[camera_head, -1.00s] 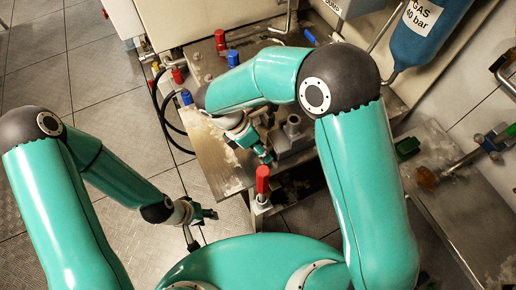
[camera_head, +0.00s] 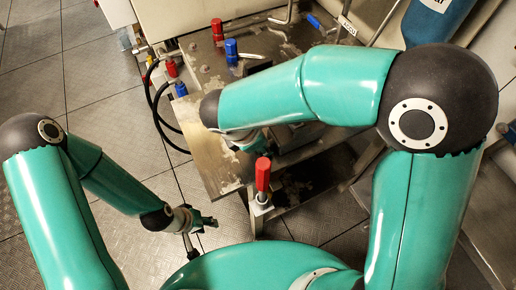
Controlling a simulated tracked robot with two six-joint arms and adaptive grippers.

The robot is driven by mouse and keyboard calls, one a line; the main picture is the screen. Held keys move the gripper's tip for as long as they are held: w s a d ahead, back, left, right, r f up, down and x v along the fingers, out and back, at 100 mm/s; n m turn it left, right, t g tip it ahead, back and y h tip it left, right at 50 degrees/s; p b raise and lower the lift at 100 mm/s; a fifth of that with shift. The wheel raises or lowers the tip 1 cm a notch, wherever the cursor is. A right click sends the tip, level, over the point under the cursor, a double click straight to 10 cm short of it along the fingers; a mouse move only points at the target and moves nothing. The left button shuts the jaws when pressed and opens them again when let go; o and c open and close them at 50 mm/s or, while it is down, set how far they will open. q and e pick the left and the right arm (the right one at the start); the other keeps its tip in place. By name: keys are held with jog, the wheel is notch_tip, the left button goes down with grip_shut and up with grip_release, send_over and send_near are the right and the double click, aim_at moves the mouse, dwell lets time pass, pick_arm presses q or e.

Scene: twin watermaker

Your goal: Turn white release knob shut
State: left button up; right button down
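I cannot make out a white release knob; my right arm covers much of the metal bench (camera_head: 215,165). My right gripper (camera_head: 250,143) is mostly hidden under my forearm, low over the bench. Only a small teal and grey part shows, so its fingers and anything in them are hidden. My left gripper (camera_head: 207,221) hangs over the tiled floor, left of the bench and apart from it. Its fingers are too small to tell open from shut. A red handle (camera_head: 263,174) stands upright on a white fitting at the bench's front edge, close to my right gripper.
Red (camera_head: 217,29) and blue (camera_head: 231,46) knobs stand at the back of the bench. Another red (camera_head: 171,67) and blue (camera_head: 181,89) pair is on its left, beside black hoses (camera_head: 156,115). A blue gas bottle (camera_head: 437,22) is at the upper right.

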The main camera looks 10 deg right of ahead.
jog(key=shift+s, duration=0.2)
jog(key=c, duration=1.1)
grip_release()
jog(key=shift+a+r, duration=0.15)
jog(key=shift+r, duration=0.4)
jog(key=v, duration=1)
jog(key=shift+a+r, duration=0.2)
jog(key=shift+r, duration=0.15)
jog(key=shift+s, duration=0.15)
